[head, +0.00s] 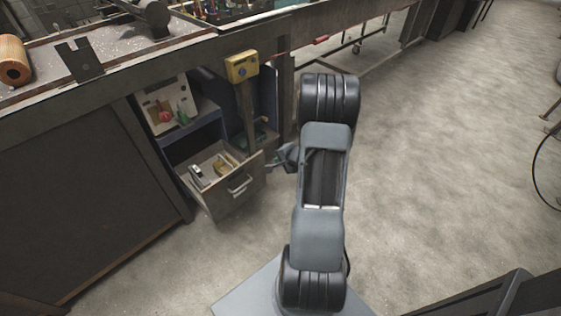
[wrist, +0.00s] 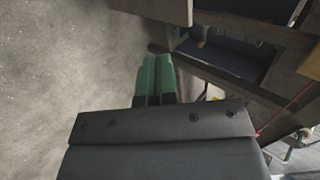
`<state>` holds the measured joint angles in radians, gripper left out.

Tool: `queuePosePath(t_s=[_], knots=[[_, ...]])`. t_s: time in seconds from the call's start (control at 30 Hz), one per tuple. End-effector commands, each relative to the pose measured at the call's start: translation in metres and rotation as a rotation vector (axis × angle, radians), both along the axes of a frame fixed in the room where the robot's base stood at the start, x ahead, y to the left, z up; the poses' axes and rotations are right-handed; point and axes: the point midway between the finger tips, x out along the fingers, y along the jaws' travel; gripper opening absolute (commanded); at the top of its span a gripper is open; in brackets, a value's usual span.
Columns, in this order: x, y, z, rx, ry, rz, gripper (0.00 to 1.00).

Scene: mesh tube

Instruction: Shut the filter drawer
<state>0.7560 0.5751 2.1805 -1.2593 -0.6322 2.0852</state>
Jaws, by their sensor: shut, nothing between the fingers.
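The filter drawer (head: 236,194) is a grey-brown drawer with a pale bar handle, low in the workbench cabinet. It is pulled out, and its open top shows a few small items inside. My gripper (head: 273,163) is beside the right end of the drawer front in the head view, partly hidden by my arm. In the wrist view its two green fingers (wrist: 155,78) are together with nothing between them. A brown panel (wrist: 155,8) at the top of the wrist view may be part of the drawer. I cannot tell whether the fingers touch the drawer.
Above the drawer is an open shelf with a pale panel (head: 168,108) carrying red and green parts. A yellow box (head: 242,66) sits on a post in front of the cabinet. A red-handled tool (head: 321,40) sticks out from the bench. The floor (head: 440,170) to the right is clear.

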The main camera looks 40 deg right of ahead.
Motion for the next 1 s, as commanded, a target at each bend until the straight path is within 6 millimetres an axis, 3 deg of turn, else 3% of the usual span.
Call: queuePosePath(t_s=[0.03, 0.33, 0.6, 1.0], knots=[[0.008, 0.002, -0.013, -0.002, 0.000, 0.004, 0.00], [0.048, 0.006, -0.049, -0.002, 0.002, 0.002, 0.00], [0.078, 0.009, -0.043, -0.004, 0.000, 0.002, 0.00], [0.085, 0.010, -0.042, -0.003, 0.001, 0.000, 0.00]])
